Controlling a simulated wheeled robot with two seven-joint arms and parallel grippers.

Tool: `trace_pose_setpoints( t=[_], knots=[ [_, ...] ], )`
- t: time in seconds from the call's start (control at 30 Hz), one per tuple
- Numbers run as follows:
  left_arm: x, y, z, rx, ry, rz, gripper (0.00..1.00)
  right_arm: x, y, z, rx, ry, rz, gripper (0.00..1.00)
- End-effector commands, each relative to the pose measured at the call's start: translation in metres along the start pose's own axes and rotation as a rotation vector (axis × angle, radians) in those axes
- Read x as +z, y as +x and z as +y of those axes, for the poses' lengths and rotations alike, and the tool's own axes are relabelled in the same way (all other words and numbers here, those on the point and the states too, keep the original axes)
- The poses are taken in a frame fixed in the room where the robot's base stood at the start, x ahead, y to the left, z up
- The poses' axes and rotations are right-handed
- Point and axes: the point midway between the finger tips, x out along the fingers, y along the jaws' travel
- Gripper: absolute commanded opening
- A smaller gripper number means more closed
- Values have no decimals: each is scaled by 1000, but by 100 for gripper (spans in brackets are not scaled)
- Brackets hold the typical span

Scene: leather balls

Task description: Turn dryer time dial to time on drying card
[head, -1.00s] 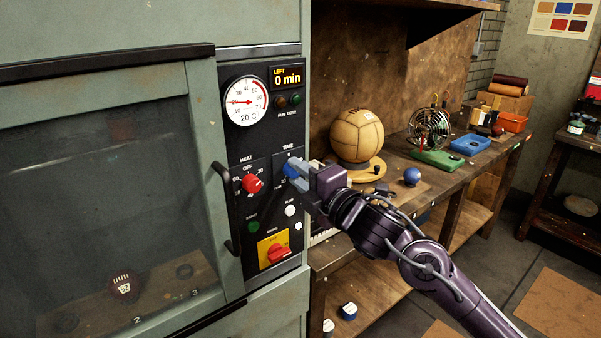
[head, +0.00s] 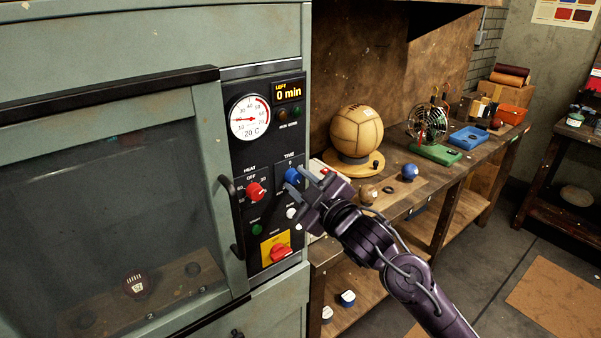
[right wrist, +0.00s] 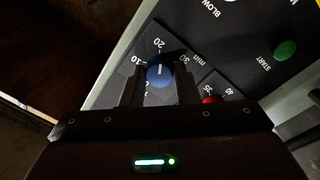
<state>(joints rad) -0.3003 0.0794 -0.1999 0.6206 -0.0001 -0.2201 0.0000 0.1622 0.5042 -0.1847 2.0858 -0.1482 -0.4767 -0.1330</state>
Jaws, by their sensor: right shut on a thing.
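The blue time dial (head: 292,176) is on the dryer's black control panel (head: 240,150), under the word TIME. My right gripper (head: 299,182) is shut on the dial from the right. In the right wrist view its fingers (right wrist: 160,82) stand on either side of the dial (right wrist: 160,71). The dial's white line runs up and down there, in line with the 20 mark; 10 and 30 also show. The display (head: 289,90) reads LEFT 0 min. I cannot make out a drying card. My left gripper is not in view.
The red heat dial (head: 255,191), green start button (head: 257,229) and red-on-yellow switch (head: 280,253) are close by. A black door handle (head: 231,215) sticks out to the left. The bench at right holds a tan ball (head: 357,131) and a blue ball (head: 410,171).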

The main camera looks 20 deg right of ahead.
Motion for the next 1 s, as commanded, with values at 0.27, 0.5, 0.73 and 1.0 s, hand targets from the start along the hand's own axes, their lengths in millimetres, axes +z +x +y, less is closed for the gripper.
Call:
trace_pose_setpoints(
  t=[0.27,0.5,0.73,1.0],
  knots=[
    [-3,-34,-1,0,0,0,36,-3,0,2,-5,265,-22,5],
    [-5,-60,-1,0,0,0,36,-4,0,2,-8,492,-37,5],
    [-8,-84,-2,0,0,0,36,-4,0,2,-10,705,-51,5],
    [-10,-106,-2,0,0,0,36,-3,0,1,-13,910,-65,5]
  ],
)
